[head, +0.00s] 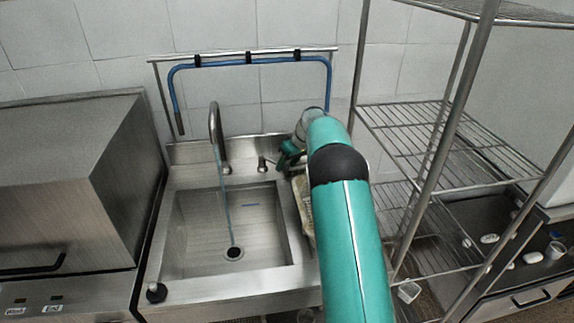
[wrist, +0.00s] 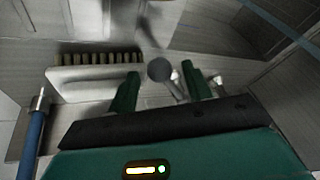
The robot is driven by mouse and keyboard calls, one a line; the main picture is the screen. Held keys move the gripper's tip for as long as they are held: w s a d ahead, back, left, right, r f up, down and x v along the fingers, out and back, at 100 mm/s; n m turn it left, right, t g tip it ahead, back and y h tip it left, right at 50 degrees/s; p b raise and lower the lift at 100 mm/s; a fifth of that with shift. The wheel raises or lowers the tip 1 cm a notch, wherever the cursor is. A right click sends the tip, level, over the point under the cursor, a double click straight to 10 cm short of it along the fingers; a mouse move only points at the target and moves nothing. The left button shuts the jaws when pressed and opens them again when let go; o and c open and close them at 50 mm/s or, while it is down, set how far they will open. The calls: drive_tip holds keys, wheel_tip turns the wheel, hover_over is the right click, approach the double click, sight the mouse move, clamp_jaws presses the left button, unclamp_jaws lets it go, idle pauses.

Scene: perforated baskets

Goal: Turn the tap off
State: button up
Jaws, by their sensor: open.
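The steel tap (head: 214,130) has a curved spout at the back of the sink. A thin bluish stream of water (head: 226,205) runs from it to the drain. A small lever handle (head: 262,163) stands right of the spout. My gripper (head: 287,156) is just right of the lever, partly hidden by my arm. In the wrist view my gripper (wrist: 163,90) is open, its green fingers apart. A metal handle with a round dark knob (wrist: 159,70) shows between and beyond the fingers; I cannot tell whether they touch it.
The steel sink (head: 180,285) has a black knob (head: 156,292) at its front left corner. A brush (wrist: 95,78) lies left of the fingers in the wrist view. A blue hose (head: 250,61) hangs on a rail behind. A wire shelf rack (head: 440,140) stands right; a steel machine (head: 70,180) stands left.

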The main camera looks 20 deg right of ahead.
drive_tip(key=shift+w+a+f, duration=0.1)
drive_tip(key=shift+w+f, duration=0.05)
drive_tip(key=shift+f, duration=0.25)
clamp_jaws()
